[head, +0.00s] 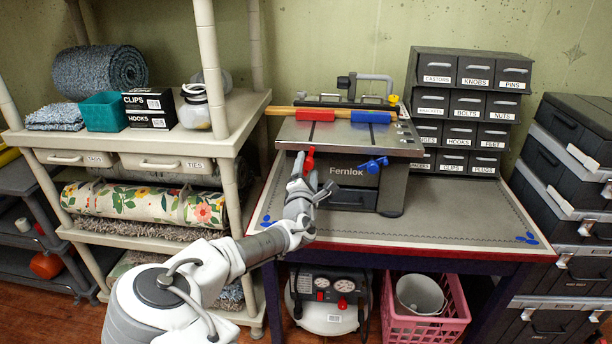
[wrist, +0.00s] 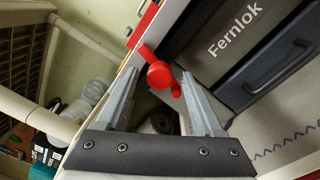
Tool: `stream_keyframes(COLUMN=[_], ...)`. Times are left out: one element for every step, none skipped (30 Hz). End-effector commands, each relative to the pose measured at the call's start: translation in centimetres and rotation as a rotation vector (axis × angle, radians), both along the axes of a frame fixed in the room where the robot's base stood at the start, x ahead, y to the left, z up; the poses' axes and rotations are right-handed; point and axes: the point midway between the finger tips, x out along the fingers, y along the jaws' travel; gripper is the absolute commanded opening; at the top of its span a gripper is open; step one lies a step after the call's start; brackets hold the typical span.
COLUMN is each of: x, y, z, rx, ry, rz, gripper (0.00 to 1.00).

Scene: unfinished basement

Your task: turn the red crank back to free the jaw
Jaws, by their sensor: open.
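The red crank (head: 309,161) sits at the left front of the grey Fernlok machine (head: 393,185), below its tabletop. In the wrist view the red crank (wrist: 160,75) shows a round hub and a small knob, at the gap between my fingertips. My gripper (head: 300,178) is open just in front of the crank; the wrist view shows my gripper (wrist: 160,84) with both fingers apart. I cannot tell if they touch it. On the tabletop are a red block (head: 315,114) and a blue block (head: 370,117) along a wooden strip (head: 280,111); which is the jaw is unclear.
A blue handle (head: 372,164) is on the machine's front right. The workbench (head: 460,215) has free room right of the machine. Labelled drawers (head: 470,105) stand behind it. A shelf (head: 150,140) with boxes and rugs is close on the left.

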Motion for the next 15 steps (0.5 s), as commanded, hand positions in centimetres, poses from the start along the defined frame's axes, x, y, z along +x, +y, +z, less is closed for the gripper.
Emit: stream_keyframes(x=[-0.2, -0.4, -0.8, -1.1, -1.5, -2.2, -2.7, -3.3, -4.2, -4.8, -5.5, -6.3, -7.0, -7.7, -8.6], y=[0.0, 0.1, 0.1, 0.1, 0.2, 0.1, 0.2, 0.1, 0.2, 0.2, 0.3, 0.2, 0.3, 0.3, 0.3], z=[0.0, 0.0, 0.0, 0.0, 0.0, 0.0, 0.0, -0.1, -0.1, -0.1, -0.1, -0.2, -0.2, -0.2, -0.3], rx=[0.0, 0.0, 0.0, 0.0, 0.0, -0.001, -0.001, -0.001, -0.001, -0.001, -0.001, -0.001, -0.001, -0.001, -0.002], ry=[0.0, 0.0, 0.0, 0.001, 0.0, 0.001, 0.0, 0.001, 0.001, 0.002, 0.001, 0.001, 0.001, 0.001, 0.001], rz=[0.0, 0.0, 0.0, 0.001, 0.001, 0.001, 0.002, 0.001, 0.002, 0.003, 0.003, 0.002, 0.002, 0.002, 0.002], gripper=[0.69, 0.69, 0.69, 0.69, 0.69, 0.69, 0.69, 0.69, 0.69, 0.69, 0.69, 0.69, 0.69, 0.69, 0.69])
